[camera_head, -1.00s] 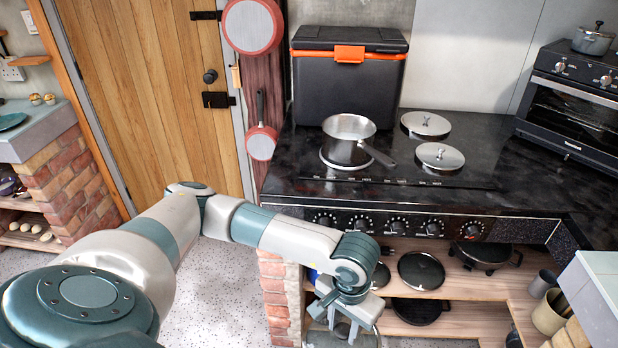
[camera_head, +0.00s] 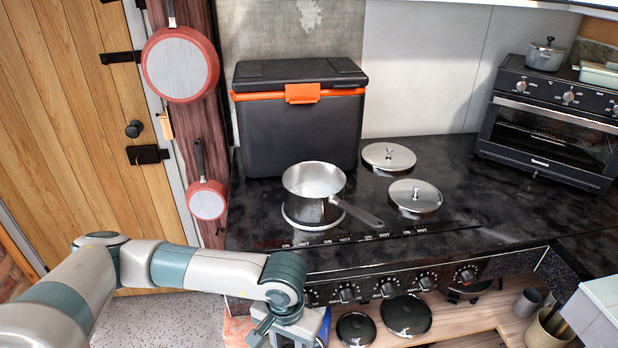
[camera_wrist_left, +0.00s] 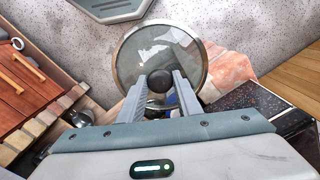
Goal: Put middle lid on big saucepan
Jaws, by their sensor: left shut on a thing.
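My left gripper (camera_wrist_left: 160,82) is shut on the black knob of a round glass lid (camera_wrist_left: 152,45) with a metal rim. In the head view my left wrist is at the bottom, in front of the stove and below its top edge; the fingertips and most of the lid are cut off or hidden there. A steel saucepan (camera_head: 312,182) without a lid stands upright on the left part of the black stove top, its handle pointing right and toward me. It is above and a little right of my left wrist in the picture. My right gripper is not in view.
Two steel lids with knobs (camera_head: 388,156) (camera_head: 415,195) lie right of the saucepan. A black cooler box (camera_head: 300,135) stands behind it. A toaster oven (camera_head: 550,130) is at the right. Stove knobs line the front edge; dark round pans (camera_head: 405,315) lie on the shelf below.

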